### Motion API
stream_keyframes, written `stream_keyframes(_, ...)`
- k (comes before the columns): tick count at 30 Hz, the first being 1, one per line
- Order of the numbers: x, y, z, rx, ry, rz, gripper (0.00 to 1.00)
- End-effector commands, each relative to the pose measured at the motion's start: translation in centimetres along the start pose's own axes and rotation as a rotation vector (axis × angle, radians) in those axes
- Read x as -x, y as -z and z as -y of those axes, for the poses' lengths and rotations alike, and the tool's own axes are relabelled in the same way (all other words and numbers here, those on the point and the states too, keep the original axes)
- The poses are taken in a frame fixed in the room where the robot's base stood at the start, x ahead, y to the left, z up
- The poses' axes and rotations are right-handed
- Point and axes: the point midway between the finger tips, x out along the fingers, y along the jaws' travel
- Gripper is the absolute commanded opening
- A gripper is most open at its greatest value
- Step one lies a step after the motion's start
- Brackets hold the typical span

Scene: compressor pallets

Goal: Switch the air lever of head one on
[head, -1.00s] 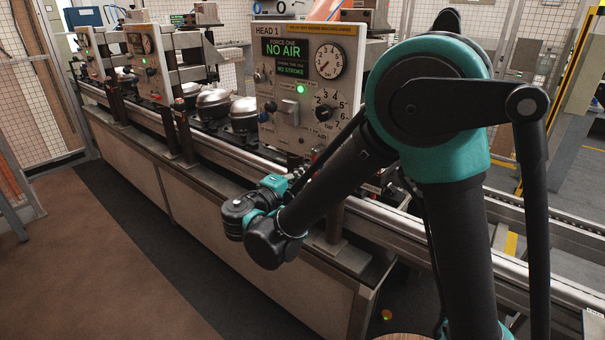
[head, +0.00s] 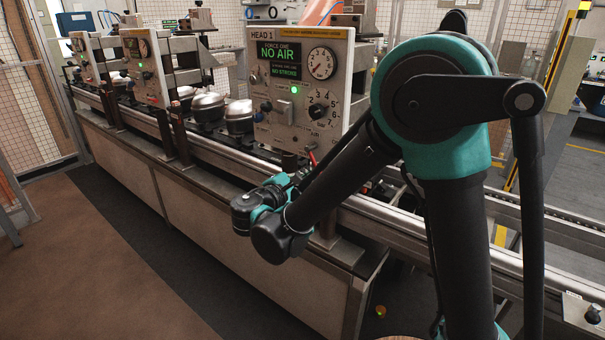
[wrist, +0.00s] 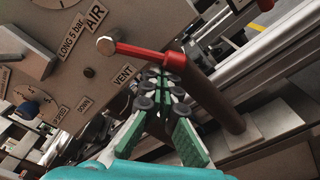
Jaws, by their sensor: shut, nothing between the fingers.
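The head one panel (head: 292,139) carries a display (head: 278,58) reading "NO AIR" and "NO STROKE". Its red air lever (wrist: 145,53) has a metal pivot knob and points right in the wrist view, away from the panel labels "AIR" (wrist: 96,14) and "VENT" (wrist: 123,76). The lever also shows small in the head view (head: 311,156). My gripper (wrist: 160,78), with green-padded fingers, is shut and empty. Its tips are just below the lever's handle end in the wrist view; I cannot tell whether they touch. In the head view my arm partly hides the gripper.
A brown upright post (wrist: 212,98) stands close right of the fingers, on a metal base. The conveyor rail (head: 390,218) runs below the panel. Silver compressors (head: 239,118) sit left of it. The floor in front (head: 90,270) is clear.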

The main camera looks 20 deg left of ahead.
Motion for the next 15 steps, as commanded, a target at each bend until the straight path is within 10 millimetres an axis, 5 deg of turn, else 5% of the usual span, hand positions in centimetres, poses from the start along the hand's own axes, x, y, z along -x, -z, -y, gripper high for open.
stream_keyframes(15,0.2,-3.2,0.3,0.489,0.037,0.001,0.00)
